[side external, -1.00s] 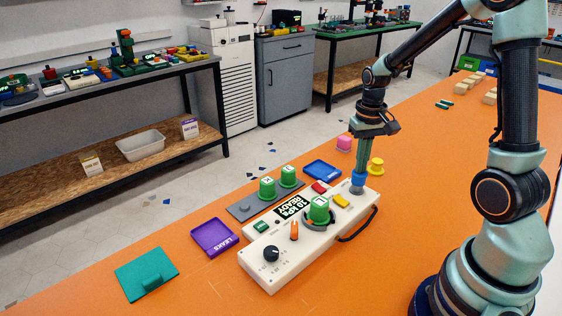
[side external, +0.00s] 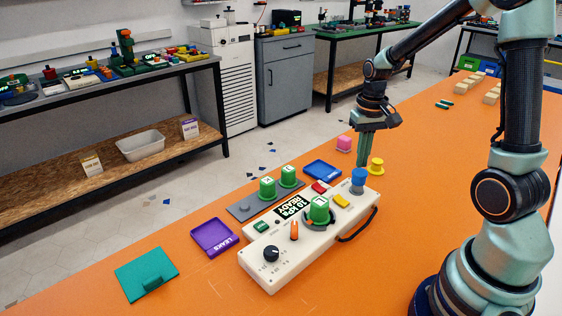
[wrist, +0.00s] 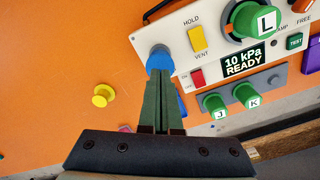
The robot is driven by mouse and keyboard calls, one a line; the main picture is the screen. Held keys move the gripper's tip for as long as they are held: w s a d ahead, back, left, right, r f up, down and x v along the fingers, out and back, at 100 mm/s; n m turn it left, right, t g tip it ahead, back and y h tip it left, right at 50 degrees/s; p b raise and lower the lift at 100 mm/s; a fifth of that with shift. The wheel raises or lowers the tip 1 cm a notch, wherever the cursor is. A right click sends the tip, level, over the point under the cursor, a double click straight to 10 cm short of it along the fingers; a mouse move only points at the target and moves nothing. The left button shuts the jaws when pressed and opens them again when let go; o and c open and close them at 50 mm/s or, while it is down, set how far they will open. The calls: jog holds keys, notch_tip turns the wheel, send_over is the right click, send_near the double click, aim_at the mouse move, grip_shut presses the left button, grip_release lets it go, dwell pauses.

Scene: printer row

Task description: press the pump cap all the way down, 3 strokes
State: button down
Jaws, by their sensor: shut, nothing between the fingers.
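The blue pump cap (side external: 358,177) stands on a grey base at the far right end of the white control box (side external: 285,262). It also shows in the wrist view (wrist: 159,58), just beyond the fingertips. My gripper (side external: 364,164) is shut and empty, its green fingers pointing down. In the side view its tips are behind or above the cap, with the cap's whole side visible. In the wrist view the fingers (wrist: 161,78) overlap the cap's lower edge, so I cannot tell the exact gap. The box's display (wrist: 244,62) reads "10 kPa READY".
Near the cap are a yellow switch (side external: 341,201), a red switch (side external: 320,187) and the green cylinder marked L (side external: 319,209). A blue tray (side external: 322,170), pink piece (side external: 344,144) and yellow knob (side external: 376,167) lie behind. The orange table's right front is clear.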

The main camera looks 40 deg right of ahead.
aim_at(360, 172)
jog(key=shift+f, duration=1.9)
jog(key=shift+r, duration=1.95)
jog(key=shift+f, duration=0.1)
jog(key=shift+f, duration=1.85)
jog(key=shift+r, duration=1.95)
